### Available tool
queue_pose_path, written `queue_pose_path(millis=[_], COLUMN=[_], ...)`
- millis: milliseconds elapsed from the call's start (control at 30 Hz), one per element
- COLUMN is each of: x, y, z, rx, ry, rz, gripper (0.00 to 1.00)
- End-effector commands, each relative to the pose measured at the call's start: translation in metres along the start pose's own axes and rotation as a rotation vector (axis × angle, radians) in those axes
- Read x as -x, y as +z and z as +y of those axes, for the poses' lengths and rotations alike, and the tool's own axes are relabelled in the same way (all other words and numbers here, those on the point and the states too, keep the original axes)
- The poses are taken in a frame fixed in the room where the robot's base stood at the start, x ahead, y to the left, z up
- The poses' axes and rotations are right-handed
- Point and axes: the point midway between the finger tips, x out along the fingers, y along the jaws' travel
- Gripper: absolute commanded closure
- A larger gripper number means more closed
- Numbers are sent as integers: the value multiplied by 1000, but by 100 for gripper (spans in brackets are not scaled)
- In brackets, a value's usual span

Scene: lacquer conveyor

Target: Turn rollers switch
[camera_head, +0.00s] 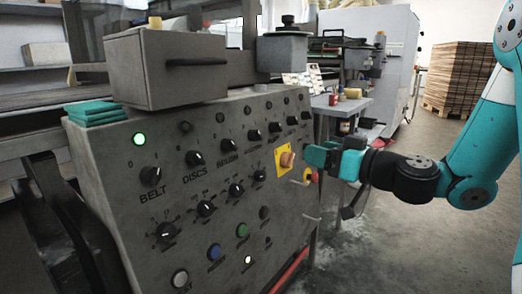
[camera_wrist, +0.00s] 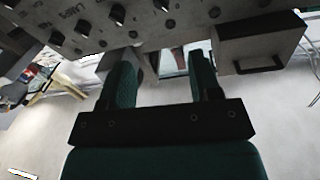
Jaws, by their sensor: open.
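A slanted grey control panel (camera_head: 120,190) carries rows of black rotary switches. A large switch (camera_head: 151,175) at the left is labelled BELT, and the one beside it (camera_head: 194,158) is labelled DISCS. The third switch in that row (camera_head: 228,144) has a blurred label; I cannot tell for sure that it reads ROLLERS. My gripper (camera_head: 318,157) is at the panel's right end, near the yellow-backed knob, and looks empty. In the wrist view my gripper (camera_wrist: 164,60) is open, its two fingers apart below the panel's knobs, with nothing between them.
A grey box with a black handle (camera_head: 168,70) stands on the panel's top, with teal pads (camera_head: 96,112) beside it. A yellow plate with an orange knob (camera_head: 284,160) projects near my gripper. A green lamp (camera_head: 139,139) is lit. Open floor lies to the right.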

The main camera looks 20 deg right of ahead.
Motion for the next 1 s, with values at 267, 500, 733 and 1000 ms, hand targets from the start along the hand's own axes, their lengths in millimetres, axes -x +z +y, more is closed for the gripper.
queue_pose_path(millis=[267,500,733,1000], x=[-42,-84,-134,-166], y=[-9,-8,-4,-2], z=[-3,-4,-4,-3], rx=[-3,-3,3,0], ry=[-8,-7,-8,-5], rz=[-3,-4,-2,-2], gripper=[43,43,43,43])
